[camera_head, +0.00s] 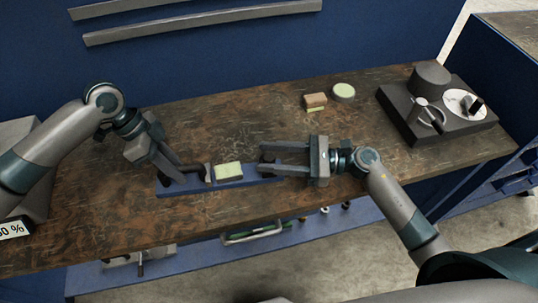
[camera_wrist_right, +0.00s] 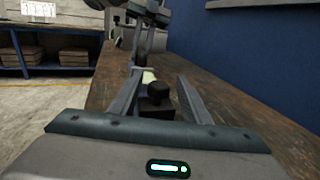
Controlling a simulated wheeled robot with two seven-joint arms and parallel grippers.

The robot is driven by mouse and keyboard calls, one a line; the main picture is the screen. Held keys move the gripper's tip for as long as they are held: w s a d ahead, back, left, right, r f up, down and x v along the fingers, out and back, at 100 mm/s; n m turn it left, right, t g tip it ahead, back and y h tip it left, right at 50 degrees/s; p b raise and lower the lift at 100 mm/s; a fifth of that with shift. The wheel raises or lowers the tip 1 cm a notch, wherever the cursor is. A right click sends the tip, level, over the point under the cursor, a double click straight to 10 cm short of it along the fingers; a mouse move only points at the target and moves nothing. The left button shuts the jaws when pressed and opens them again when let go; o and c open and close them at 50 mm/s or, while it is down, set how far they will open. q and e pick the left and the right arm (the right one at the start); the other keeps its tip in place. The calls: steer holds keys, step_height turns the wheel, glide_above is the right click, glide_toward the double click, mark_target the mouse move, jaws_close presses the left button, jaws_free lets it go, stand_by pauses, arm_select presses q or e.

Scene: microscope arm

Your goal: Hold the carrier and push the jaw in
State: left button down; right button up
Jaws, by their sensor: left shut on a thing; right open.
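A long blue base (camera_head: 215,187), which looks like the carrier, lies on the bench with a pale green block (camera_head: 229,171) on its middle; the block partly shows in the right wrist view (camera_wrist_right: 148,77). My left gripper (camera_head: 182,176) is shut on a dark handle-like part (camera_head: 190,168) at the base's left end; its exact grip is hard to see. My right gripper (camera_head: 262,158) is open at the right end, pointing left. A black knob (camera_wrist_right: 158,94) on a dark block stands between its fingers, seemingly untouched. I cannot tell which part is the jaw.
A brown block (camera_head: 315,101) and a round pale green disc (camera_head: 344,91) lie behind on the bench (camera_head: 110,215). A dark grey stand (camera_head: 398,112) with a white disc stands at the back right.

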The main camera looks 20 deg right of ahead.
mark_target(272, 161)
arm_select(q)
steer(key=shift+r, duration=0.1)
arm_select(e)
steer(key=shift+w+a, duration=0.1)
steer(key=shift+a, duration=0.15)
jaws_close()
steer(key=a, duration=0.6)
steer(key=shift+w, duration=0.2)
jaws_free()
steer(key=shift+d, duration=0.1)
steer(key=shift+d, duration=0.1)
steer(key=v, duration=1.1)
steer(key=shift+d+r, duration=0.1)
steer(key=shift+d, duration=0.3)
